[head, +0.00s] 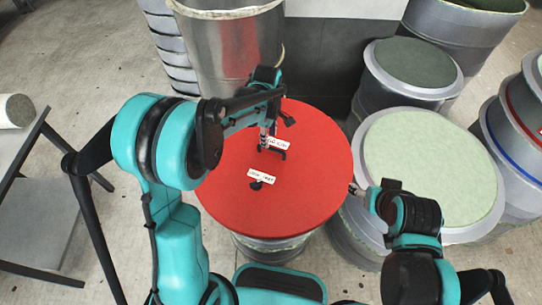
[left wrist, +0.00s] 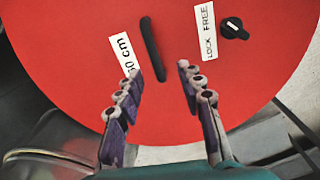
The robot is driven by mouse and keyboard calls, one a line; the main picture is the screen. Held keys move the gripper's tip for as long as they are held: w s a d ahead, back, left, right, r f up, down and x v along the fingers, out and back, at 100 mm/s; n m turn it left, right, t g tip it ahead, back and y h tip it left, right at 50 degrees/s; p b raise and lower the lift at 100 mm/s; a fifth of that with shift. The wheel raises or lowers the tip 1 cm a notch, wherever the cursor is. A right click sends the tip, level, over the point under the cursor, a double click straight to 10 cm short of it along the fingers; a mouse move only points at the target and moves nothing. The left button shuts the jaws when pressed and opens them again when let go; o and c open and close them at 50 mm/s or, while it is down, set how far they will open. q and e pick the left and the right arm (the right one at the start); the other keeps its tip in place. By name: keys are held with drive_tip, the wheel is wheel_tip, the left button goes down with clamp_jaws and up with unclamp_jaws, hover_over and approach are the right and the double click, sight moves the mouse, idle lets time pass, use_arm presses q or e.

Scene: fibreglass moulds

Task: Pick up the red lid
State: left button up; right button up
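The red lid (head: 310,185) is a round flat disc on top of a drum. It carries a black bar handle (left wrist: 152,50), a small black knob (left wrist: 233,29) and two white labels, one reading "LOCK FREE". My left gripper (head: 268,140) is over the lid at the handle. In the left wrist view my left gripper (left wrist: 160,74) is open, with its fingers apart on either side of the handle's near end. I cannot tell whether they touch it. My right gripper (head: 360,191) is at the lid's right edge; its opening is unclear.
A drum with a pale green top (head: 425,160) stands close to the right of the lid. A smaller grey-topped drum (head: 415,62) is behind it. A large metal drum (head: 232,55) stands behind the lid. A grey table (head: 40,225) is at the left.

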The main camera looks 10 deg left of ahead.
sight(271, 149)
use_arm(q)
drive_tip(key=shift+w+d+f+n, duration=0.2)
drive_tip(key=shift+f, duration=0.3)
drive_tip(key=shift+w+d+f+n, duration=0.15)
drive_tip(key=shift+f+n, duration=0.05)
drive_tip(key=shift+f, duration=0.3)
wheel_tip(271, 149, down, 3)
drive_tip(key=shift+r+b, duration=0.15)
drive_tip(key=shift+b, duration=0.45)
drive_tip(key=f, duration=0.1)
drive_tip(key=f+b, duration=0.1)
drive_tip(key=f, duration=0.1)
drive_tip(key=f+b, duration=0.1)
drive_tip(key=f, duration=0.1)
drive_tip(key=shift+w, duration=0.25)
drive_tip(key=shift+r, duration=0.15)
clamp_jaws()
